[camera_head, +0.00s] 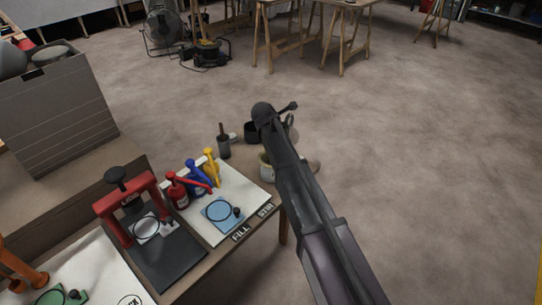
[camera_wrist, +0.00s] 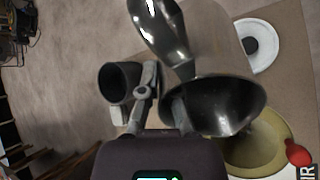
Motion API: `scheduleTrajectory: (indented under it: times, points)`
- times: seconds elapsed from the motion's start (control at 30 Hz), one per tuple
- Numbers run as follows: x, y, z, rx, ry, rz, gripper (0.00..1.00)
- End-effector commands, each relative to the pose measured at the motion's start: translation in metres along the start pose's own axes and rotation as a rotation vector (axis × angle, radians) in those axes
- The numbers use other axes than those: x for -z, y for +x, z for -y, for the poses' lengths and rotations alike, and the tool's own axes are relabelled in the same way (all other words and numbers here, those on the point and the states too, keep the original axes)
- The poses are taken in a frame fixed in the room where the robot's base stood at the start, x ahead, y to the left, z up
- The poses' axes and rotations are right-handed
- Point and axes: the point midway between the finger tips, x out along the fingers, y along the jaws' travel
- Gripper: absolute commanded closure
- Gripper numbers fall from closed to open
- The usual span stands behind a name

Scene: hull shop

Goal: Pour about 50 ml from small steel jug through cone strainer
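In the wrist view, a shiny steel vessel (camera_wrist: 165,28) shows at the top, cut off by the frame edge; it looks like the small steel jug. A dark, wide-mouthed bowl shape (camera_wrist: 225,108), perhaps the cone strainer, is right of my gripper, above a yellowish round vessel (camera_wrist: 262,146).
A dark cup (camera_wrist: 118,82) stands left of the fingers in the wrist view. A white disc (camera_wrist: 262,46) lies at upper right. In the head view, red, blue and yellow bottles (camera_head: 195,176) and a red press (camera_head: 128,205) stand left of my arm. Open floor lies right.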

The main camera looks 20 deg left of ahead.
Motion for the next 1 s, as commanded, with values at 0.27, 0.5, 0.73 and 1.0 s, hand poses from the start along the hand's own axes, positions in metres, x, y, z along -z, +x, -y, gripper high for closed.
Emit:
scheduleTrajectory:
  times: [0.27, 0.5, 0.73, 1.0]
  points:
    - [0.002, 0.022, 0.002, 0.081, 0.010, -0.111, 1.00]
    - [0.002, 0.041, 0.002, 0.152, 0.017, -0.213, 1.00]
    - [-0.001, 0.055, 0.000, 0.232, 0.024, -0.327, 1.00]
    - [-0.008, 0.066, -0.004, 0.331, 0.033, -0.470, 1.00]
